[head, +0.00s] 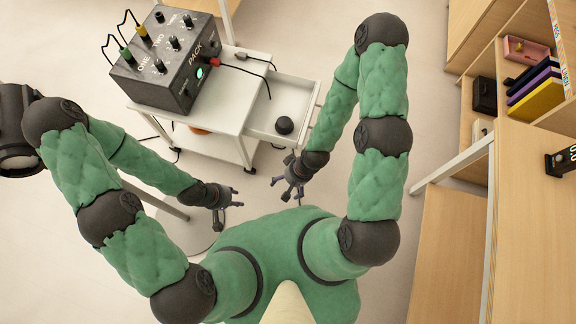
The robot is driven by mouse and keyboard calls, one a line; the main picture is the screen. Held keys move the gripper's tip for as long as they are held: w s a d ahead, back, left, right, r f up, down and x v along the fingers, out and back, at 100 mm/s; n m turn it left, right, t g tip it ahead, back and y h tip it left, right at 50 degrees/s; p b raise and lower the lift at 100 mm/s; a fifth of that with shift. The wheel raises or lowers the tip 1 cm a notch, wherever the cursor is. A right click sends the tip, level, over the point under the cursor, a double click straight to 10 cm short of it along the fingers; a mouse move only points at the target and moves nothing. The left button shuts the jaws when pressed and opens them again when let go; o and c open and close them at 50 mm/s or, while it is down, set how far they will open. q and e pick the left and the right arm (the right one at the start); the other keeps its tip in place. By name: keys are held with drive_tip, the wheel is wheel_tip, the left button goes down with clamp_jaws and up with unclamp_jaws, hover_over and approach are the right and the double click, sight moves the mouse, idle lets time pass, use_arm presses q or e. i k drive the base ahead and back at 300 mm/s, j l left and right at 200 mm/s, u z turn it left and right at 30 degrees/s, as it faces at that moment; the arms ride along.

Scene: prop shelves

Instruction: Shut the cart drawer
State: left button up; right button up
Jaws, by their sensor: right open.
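The white cart (200,122) stands ahead of me, left of the picture's middle. Its drawer (303,103) sticks out from the cart's right side, pulled open. A dark round object (284,125) lies in the drawer near its front corner. My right gripper (287,191) is open and empty, below the drawer in the picture, apart from it as far as I can see. My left gripper (228,205) is further left, below the cart in the picture; its fingers look spread, with nothing between them.
A dark grey box with knobs, cables and a green light (165,62) stands on the cart top. Wooden shelves with books (535,85) and a pink tray (525,50) are at the right. A round grey base with a pole (185,235) stands at the lower left. Floor right of the drawer is clear.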

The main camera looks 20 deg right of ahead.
sight(295, 97)
drive_tip(key=l+z, duration=0.15)
drive_tip(key=l, duration=1.1)
